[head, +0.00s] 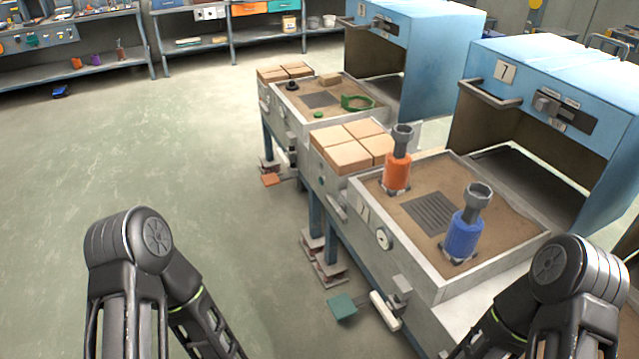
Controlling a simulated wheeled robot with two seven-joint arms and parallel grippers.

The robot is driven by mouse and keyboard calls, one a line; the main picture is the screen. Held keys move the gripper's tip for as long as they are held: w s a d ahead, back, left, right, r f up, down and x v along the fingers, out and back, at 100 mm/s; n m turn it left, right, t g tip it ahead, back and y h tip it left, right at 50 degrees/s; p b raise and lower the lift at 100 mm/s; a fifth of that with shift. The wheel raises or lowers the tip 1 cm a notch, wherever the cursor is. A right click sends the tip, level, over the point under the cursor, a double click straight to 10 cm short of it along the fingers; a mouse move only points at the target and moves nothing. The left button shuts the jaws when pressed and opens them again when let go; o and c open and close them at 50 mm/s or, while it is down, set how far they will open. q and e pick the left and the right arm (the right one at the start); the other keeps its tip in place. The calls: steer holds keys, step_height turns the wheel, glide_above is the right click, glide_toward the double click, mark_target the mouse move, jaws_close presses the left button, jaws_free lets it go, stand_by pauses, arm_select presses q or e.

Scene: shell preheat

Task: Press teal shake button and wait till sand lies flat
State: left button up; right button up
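A flat teal plate (342,307), possibly the shake button, sticks out low at the front of the near bench. The near sand tray (440,290) holds brown sand (415,184), which looks slightly uneven around a dark slotted grate (432,212). An orange cylinder with a grey top (397,172) stands upright at the tray's back left. A blue cylinder with a grey top (464,233) stands upright at its right. Parts of both my arms show at the lower left and lower right. Both grippers are outside the picture.
Beige blocks (350,156) sit beside the near tray. A blue hooded oven marked 7 (560,90) stands open behind it. Open floor (150,150) lies to the left.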

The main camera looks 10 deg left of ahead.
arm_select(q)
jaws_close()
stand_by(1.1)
